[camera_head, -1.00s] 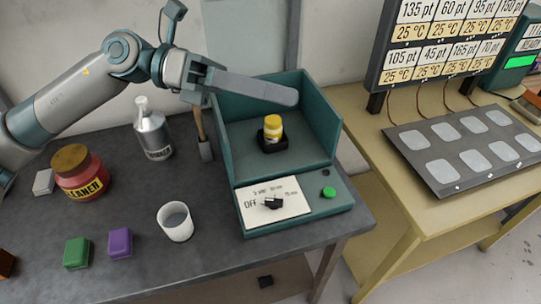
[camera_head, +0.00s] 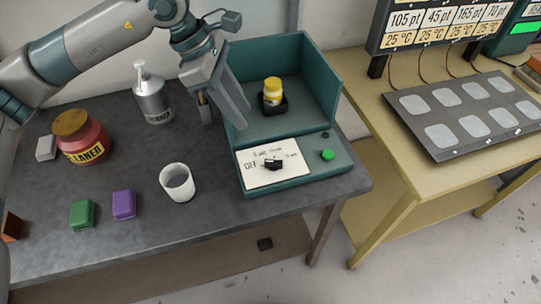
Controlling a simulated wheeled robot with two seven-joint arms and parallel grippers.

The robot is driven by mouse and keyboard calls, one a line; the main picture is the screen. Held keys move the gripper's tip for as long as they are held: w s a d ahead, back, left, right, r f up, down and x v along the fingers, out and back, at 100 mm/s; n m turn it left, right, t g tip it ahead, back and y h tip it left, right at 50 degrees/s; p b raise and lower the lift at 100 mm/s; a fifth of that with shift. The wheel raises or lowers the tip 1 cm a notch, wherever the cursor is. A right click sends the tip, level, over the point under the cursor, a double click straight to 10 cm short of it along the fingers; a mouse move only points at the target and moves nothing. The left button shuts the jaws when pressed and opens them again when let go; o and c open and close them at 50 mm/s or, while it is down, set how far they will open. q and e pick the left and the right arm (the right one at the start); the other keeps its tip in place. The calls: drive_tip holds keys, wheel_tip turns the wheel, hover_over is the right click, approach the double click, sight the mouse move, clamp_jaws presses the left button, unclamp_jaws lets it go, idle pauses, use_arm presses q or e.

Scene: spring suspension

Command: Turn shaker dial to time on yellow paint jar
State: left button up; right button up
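The teal shaker (camera_head: 335,85) stands on the dark table, its bay open toward me. The yellow paint jar (camera_head: 273,86) sits upright in a black holder (camera_head: 273,106) inside the bay. Its label is too small to read. The black dial (camera_head: 272,165) is on a white plate (camera_head: 257,178) at the shaker's front. "OFF" is on the left and small time marks are above and to the right; I cannot tell the dial's exact setting. My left gripper (camera_head: 240,124) points down at the bay's left front, above and left of the dial, apart from it. Its finger gap cannot be judged. My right gripper is out of view.
A green button (camera_head: 328,155) is right of the dial. A white cup (camera_head: 177,183), a grey pump bottle (camera_head: 152,96), a red cleaner jar (camera_head: 82,138), and green (camera_head: 82,214) and purple (camera_head: 123,204) blocks stand left. A yellow table (camera_head: 420,190) is at right.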

use_arm(q)
drive_tip(key=shift+f, duration=0.1)
drive_tip(key=p, duration=0.6)
approach(273, 161)
drive_tip(key=x, duration=0.6)
drive_tip(key=shift+s+d+f, duration=0.1)
drive_tip(key=shift+d+f, duration=0.1)
drive_tip(key=shift+f, duration=0.1)
drive_tip(key=shift+x, duration=0.8)
clamp_jaws()
